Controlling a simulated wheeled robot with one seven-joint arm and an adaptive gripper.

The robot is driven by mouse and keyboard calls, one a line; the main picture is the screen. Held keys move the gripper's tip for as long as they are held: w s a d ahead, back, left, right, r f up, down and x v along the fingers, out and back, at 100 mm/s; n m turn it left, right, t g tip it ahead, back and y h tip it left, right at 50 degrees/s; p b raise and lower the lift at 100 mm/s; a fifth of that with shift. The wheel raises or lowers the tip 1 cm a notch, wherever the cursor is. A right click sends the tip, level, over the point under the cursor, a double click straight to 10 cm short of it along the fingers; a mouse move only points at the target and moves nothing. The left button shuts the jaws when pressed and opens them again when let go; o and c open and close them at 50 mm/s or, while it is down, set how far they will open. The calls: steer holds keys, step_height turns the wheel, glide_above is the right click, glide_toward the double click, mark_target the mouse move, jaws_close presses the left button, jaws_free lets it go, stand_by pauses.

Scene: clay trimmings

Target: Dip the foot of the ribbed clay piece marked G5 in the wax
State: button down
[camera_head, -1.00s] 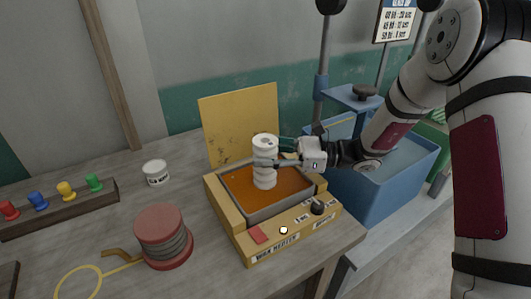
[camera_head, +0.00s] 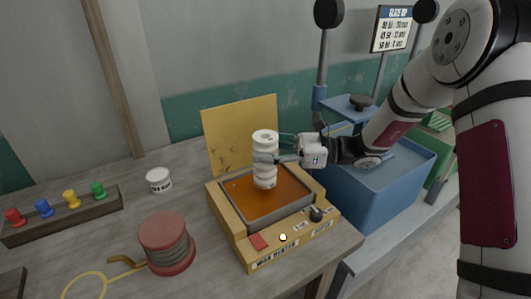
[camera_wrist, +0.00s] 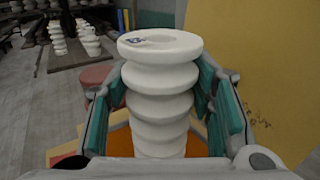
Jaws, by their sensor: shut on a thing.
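The white ribbed clay piece (camera_head: 265,150) is upright above the orange wax (camera_head: 243,197) in the yellow wax heater (camera_head: 228,220). I cannot tell whether its foot touches the wax or hangs just over it. In the wrist view the ribbed clay piece (camera_wrist: 160,95) fills the middle, with a small blue mark on its top rim too small to read. My gripper (camera_head: 276,150) comes from the right and is shut on the piece. In the wrist view its teal pads press both sides. The foot is hidden in the wrist view.
A yellow back panel (camera_head: 240,135) stands behind the heater. A blue basin (camera_head: 385,185) is to the right. A white tub (camera_head: 158,180), a red spool (camera_head: 165,240) and a rack of coloured pegs (camera_head: 60,215) are on the table (camera_head: 120,230) to the left.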

steer(key=shift+r+p, duration=0.6)
steer(key=shift+r, duration=1)
